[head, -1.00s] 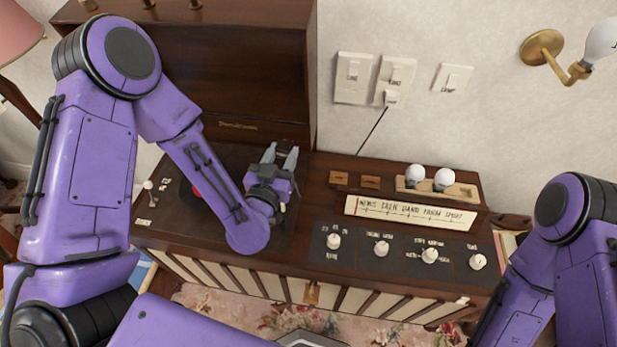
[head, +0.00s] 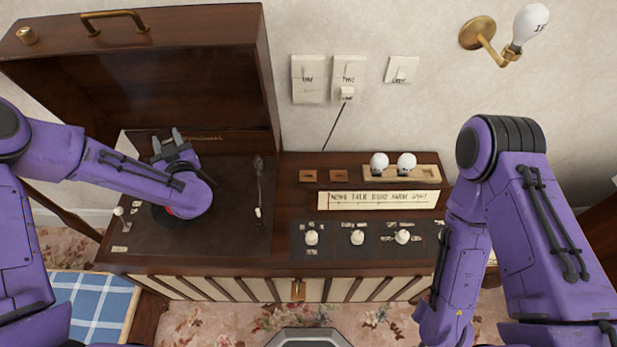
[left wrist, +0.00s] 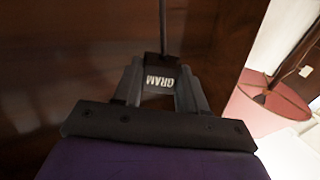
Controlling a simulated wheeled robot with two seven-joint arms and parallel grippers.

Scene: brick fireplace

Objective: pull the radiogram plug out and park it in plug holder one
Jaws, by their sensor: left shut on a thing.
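My left gripper (head: 168,138) is over the left part of the radiogram deck (head: 225,228), in front of the raised lid (head: 190,80). In the left wrist view it is shut on a dark block marked GRAM (left wrist: 160,82), with a dark cord running up from it. A pale plug (head: 347,92) with a dark cord sits in the middle wall plate (head: 349,70). Two small brown wooden blocks (head: 307,176) (head: 339,176) lie on the radiogram top; I cannot tell whether they are the plug holders. My right gripper is not in view.
A wooden rack (head: 432,173) holds two bulbs right of the brown blocks. The tone arm (head: 258,185) stands on the deck right of my left arm. Knobs (head: 357,238) line the front. A brass wall lamp (head: 482,40) is at upper right.

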